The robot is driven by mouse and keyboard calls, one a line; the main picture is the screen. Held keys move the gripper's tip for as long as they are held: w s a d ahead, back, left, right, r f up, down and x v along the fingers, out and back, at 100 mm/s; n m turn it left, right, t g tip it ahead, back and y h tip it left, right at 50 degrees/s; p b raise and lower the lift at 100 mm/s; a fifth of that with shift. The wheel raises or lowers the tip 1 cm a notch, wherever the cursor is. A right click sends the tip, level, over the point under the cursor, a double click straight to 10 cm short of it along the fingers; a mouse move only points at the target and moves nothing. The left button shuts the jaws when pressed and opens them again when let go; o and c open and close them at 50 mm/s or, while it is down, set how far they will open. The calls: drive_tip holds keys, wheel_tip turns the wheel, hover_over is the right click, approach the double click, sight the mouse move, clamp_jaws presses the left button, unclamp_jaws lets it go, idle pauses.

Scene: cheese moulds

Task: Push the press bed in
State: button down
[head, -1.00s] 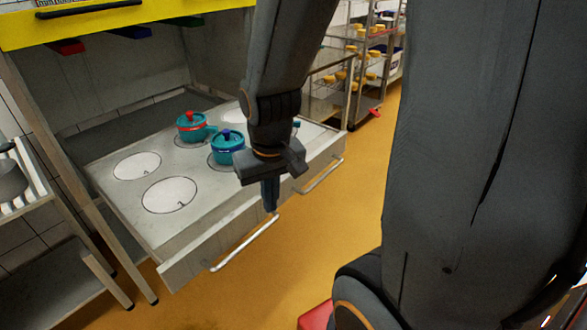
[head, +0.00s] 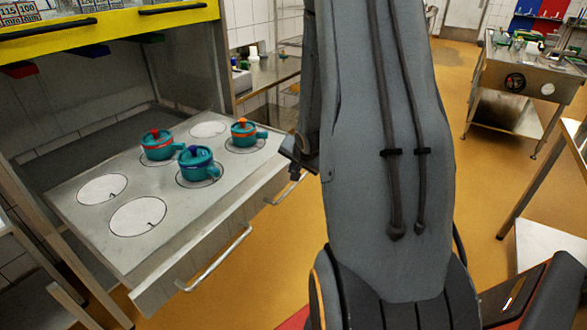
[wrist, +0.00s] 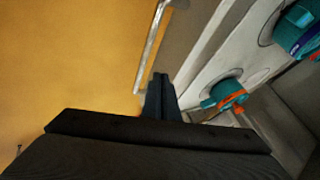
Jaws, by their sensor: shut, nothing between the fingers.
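The press bed (head: 165,195) is a grey metal slab with ringed round places, pulled out from under the yellow-fronted cabinet. Its front panel has two bar handles, the left one (head: 215,262) and the right one (head: 287,190). Teal moulds with a red knob (head: 157,147), a blue knob (head: 198,166) and an orange knob (head: 243,135) stand on the bed. My gripper (wrist: 160,80) is shut and empty at the bed's front edge, near a handle (wrist: 150,50). I cannot tell whether it touches. In the head view my arm hides most of it.
The yellow cabinet front (head: 120,25) overhangs the bed's back. A steel side table (head: 265,75) stands behind, to the right. A wheeled steel table (head: 525,80) is at the far right. Yellow floor in front of the bed is clear.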

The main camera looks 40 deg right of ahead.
sight(286, 179)
drive_tip(key=p+x, duration=0.1)
drive_tip(key=x, duration=0.6)
drive_tip(key=shift+w+f, duration=0.1)
drive_tip(key=shift+f, duration=0.05)
